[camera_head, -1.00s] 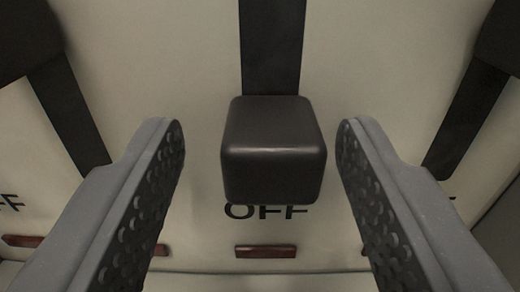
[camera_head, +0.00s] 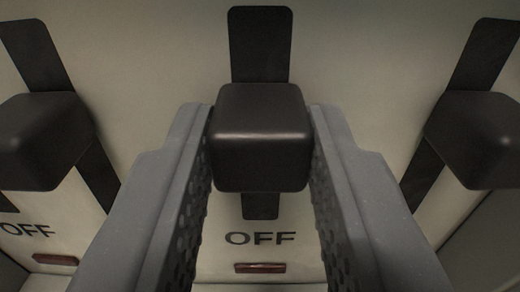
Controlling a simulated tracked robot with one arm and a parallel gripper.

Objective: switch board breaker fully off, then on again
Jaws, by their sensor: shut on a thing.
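The breaker handle (camera_head: 260,138) is a dark, rounded block in the middle of the head view. It stands partway along its dark vertical slot (camera_head: 260,45), with slot showing both above and below it. My gripper (camera_head: 261,130) is shut on the handle, one grey finger with a dimpled pad on each side. The OFF label (camera_head: 260,238) is on the pale panel below the slot's lower end. A dark red bar (camera_head: 259,268) lies under the label. Any label above the slot is outside the view.
A similar dark handle (camera_head: 40,140) stands to the left and another (camera_head: 480,138) to the right, each on its own slot. Both are close outside my fingers. A second OFF label (camera_head: 26,230) shows at the lower left.

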